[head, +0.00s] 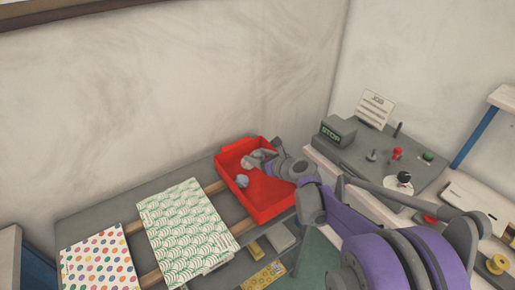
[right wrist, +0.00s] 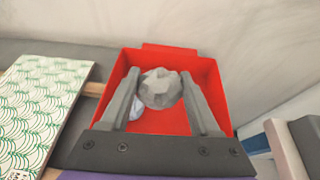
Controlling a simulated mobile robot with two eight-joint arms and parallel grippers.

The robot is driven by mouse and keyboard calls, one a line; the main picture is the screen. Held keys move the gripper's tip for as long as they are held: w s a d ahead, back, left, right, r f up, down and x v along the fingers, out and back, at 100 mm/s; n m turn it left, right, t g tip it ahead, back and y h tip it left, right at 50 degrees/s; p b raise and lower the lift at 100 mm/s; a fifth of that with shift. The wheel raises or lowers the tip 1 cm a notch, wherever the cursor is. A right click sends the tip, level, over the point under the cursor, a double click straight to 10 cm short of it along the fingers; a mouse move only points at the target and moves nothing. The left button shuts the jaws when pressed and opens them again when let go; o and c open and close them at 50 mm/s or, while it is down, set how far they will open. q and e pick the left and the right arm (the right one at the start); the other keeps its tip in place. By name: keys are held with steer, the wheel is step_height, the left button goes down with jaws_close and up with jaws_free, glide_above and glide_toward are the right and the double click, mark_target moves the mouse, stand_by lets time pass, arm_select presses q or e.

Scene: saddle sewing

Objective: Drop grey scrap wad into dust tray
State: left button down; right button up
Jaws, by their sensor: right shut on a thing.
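The dust tray (head: 270,210) is a red open box on the grey bench, and it fills the middle of the right wrist view (right wrist: 215,75). My right gripper (head: 258,158) reaches over the tray from the right. In the right wrist view its two fingers (right wrist: 160,95) are shut on the grey scrap wad (right wrist: 160,87), a faceted pale lump held over the tray. The wad also shows at the fingertips in the head view (head: 247,162). A second, bluish-white wad (head: 242,181) lies inside the tray, partly hidden by a finger in the right wrist view. My left gripper is out of view.
A green-patterned panel (head: 185,230) and a dotted panel (head: 100,262) lie on wooden rails left of the tray. A grey control console (head: 375,155) with knobs stands at the right. The wall rises close behind the tray.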

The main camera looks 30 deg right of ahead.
steer(key=shift+s+a+f+b, duration=0.15)
steer(key=shift+s+f+b, duration=0.1)
steer(key=shift+f+b, duration=0.35)
step_height(320, 180, down, 5)
steer(key=b, duration=0.3)
steer(key=shift+r, duration=0.2)
steer(key=shift+w, duration=0.1)
steer(key=o, duration=1.4)
steer(key=shift+c, duration=0.2)
steer(key=v, duration=1.1)
steer(key=shift+p, duration=0.45)
steer(key=shift+f, duration=0.1)
